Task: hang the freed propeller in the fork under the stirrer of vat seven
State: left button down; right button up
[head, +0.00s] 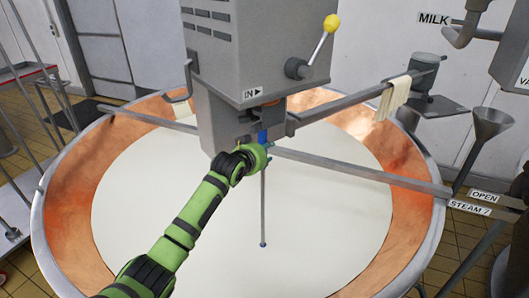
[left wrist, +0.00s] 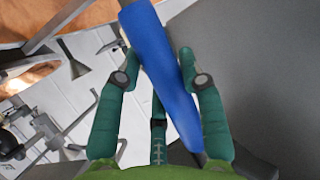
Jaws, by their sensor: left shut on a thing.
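My left gripper (head: 264,150) is at the middle of the picture, just below and in front of the grey stirrer housing (head: 222,118). It is shut on a blue handle (head: 262,136); in the left wrist view the handle (left wrist: 158,60) lies between the green fingers (left wrist: 160,75). Below the gripper a thin dark rod (head: 263,200) hangs nearly upright, with a small blue tip over the white milk (head: 150,205). The copper vat (head: 420,215) surrounds the milk. I cannot make out the propeller or the fork. My right gripper is out of view.
A grey bar (head: 360,172) crosses the vat. Another arm (head: 340,103) holds a cloth (head: 395,97) at the right. A lever with a yellow knob (head: 331,22) juts from the motor box (head: 255,45). A funnel (head: 488,125) and an "OPEN / STEAM 7" label (head: 470,208) are at the right.

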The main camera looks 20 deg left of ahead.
pick_arm(q)
jog(key=shift+f, duration=0.2)
jog(key=shift+w+f+b, duration=0.1)
jog(key=shift+f+b, duration=0.2)
jog(key=shift+f, duration=0.2)
jog(key=shift+d+f, duration=0.1)
jog(key=shift+f, duration=0.1)
dwell(1.1)
